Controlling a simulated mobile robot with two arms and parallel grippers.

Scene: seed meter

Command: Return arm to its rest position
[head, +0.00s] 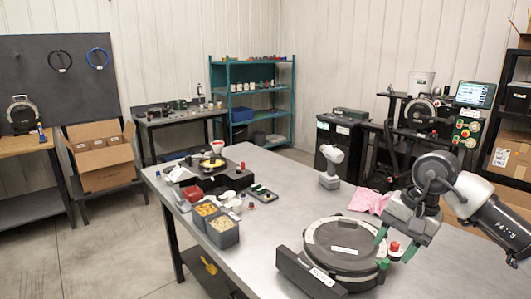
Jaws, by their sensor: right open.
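A round dark seed meter (345,238) with a pale ring and labels lies on the front right of the grey table (285,200). A dark block (305,272) with a white label is at its lower left. My right gripper (396,245) has green fingertips and is open. It hangs over the right edge of the seed meter, beside a red knob (394,246) and a green knob (384,264). I see nothing held between the fingers; whether they touch the meter, I cannot tell. My left gripper is not in view.
The table's middle is clear.

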